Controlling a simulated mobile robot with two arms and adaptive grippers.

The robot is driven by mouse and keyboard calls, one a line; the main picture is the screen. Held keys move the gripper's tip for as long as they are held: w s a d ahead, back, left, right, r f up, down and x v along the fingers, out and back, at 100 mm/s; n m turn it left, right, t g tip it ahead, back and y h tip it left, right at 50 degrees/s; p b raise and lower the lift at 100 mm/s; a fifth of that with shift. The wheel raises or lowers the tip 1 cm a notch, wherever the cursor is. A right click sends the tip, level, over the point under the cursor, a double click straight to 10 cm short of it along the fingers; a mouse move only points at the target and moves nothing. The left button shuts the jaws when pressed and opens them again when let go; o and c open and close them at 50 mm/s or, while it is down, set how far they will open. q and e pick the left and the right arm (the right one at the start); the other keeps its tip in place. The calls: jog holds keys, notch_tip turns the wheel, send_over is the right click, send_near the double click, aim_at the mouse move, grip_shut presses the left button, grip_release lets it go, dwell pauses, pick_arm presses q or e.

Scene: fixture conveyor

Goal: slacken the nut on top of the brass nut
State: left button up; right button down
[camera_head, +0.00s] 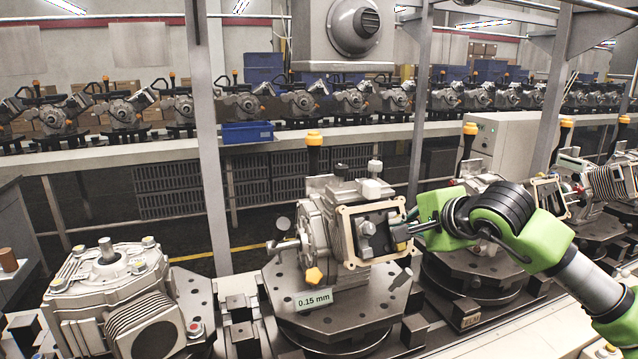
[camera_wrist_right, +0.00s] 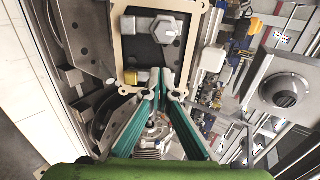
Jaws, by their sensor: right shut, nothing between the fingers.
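In the right wrist view a small brass nut (camera_wrist_right: 130,77) sits at the lower edge of the dark opening framed by a tan gasket (camera_wrist_right: 117,45). A small grey nut (camera_wrist_right: 143,76) lies against it. My right gripper (camera_wrist_right: 160,74) is shut and empty, its teal fingertips beside the grey nut; I cannot tell whether they touch. A larger grey hex bolt (camera_wrist_right: 165,30) is in the same opening. My left gripper is not in view.
The engine unit (camera_head: 318,230) stands on a dark round fixture (camera_head: 345,320) with a 0.15 mm label (camera_head: 315,299). A ribbed housing (camera_head: 110,300) is at left. More units stand to the right and along the rear conveyor (camera_head: 130,153).

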jog(key=shift+w+d+r+b, duration=0.2)
jog(key=shift+w+d+b, duration=0.1)
jog(key=shift+d, duration=0.25)
dwell(0.7)
jog(key=shift+b, duration=1.65)
jog(key=shift+r, duration=0.15)
jog(key=shift+s+a+b, duration=0.1)
jog(key=shift+a+b, duration=0.1)
jog(key=shift+b, duration=0.2)
jog(key=v, duration=0.5)
jog(key=shift+s+a+b, duration=0.1)
jog(key=shift+s+b, duration=0.3)
jog(key=shift+s, duration=0.1)
